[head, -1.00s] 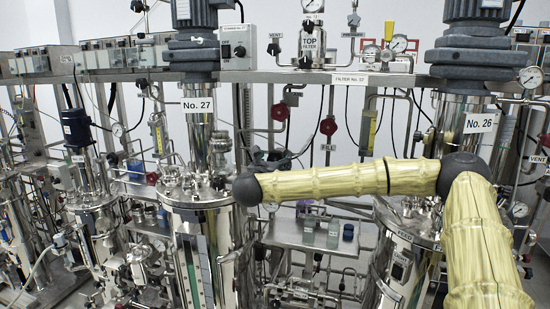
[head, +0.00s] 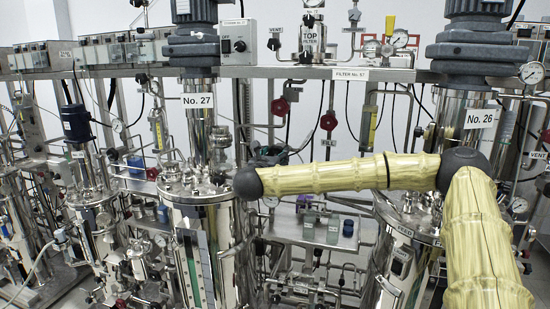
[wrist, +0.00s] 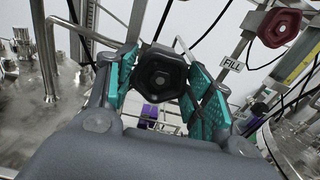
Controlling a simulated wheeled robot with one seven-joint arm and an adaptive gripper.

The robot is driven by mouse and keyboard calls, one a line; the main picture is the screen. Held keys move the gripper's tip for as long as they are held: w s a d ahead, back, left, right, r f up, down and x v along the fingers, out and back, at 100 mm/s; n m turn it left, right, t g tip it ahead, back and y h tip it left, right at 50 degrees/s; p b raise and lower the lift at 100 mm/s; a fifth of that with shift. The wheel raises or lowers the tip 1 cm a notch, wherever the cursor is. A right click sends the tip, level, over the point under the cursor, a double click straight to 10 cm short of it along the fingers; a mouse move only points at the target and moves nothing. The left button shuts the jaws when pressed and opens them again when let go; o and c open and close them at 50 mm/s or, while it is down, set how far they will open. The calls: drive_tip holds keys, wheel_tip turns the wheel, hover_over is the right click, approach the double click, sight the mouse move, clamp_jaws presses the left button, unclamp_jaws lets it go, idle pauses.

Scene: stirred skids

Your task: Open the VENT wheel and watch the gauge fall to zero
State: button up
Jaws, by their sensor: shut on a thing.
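In the wrist view my gripper (wrist: 160,80) has its teal pads on both sides of a dark lobed handwheel (wrist: 160,72), shut on it. No label shows on this wheel. In the head view my gripper (head: 270,156) is small and partly hidden behind the end of my arm. Dial gauges show at the upper middle (head: 400,38) and right (head: 531,73). Their needles are too small to read, and I cannot tell which gauge belongs to the held wheel.
A red wheel (head: 329,122) with a FILL tag is close by on the right, and shows in the wrist view (wrist: 280,26). Another red wheel (head: 280,106) is above my gripper. Steel vessel No. 27 (head: 196,145) stands left. Pipes and cables crowd the area.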

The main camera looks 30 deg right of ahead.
drive_tip(key=n+b, duration=0.4)
drive_tip(key=n, duration=0.7)
drive_tip(key=shift+r+n+b, duration=0.1)
drive_tip(key=shift+n+b, duration=0.2)
drive_tip(key=n, duration=0.4)
drive_tip(key=shift+n+p, duration=0.3)
drive_tip(key=n+p, duration=0.1)
drive_tip(key=n, duration=0.3)
drive_tip(key=shift+n, duration=0.3)
drive_tip(key=shift+s+f+n+p, duration=0.15)
drive_tip(key=shift+n+p, duration=1.35)
drive_tip(key=shift+n, duration=1.5)
drive_tip(key=shift+w+f+n+p, duration=0.1)
drive_tip(key=shift+n+p, duration=1.35)
drive_tip(key=shift+n, duration=1.55)
drive_tip(key=shift+f, duration=0.1)
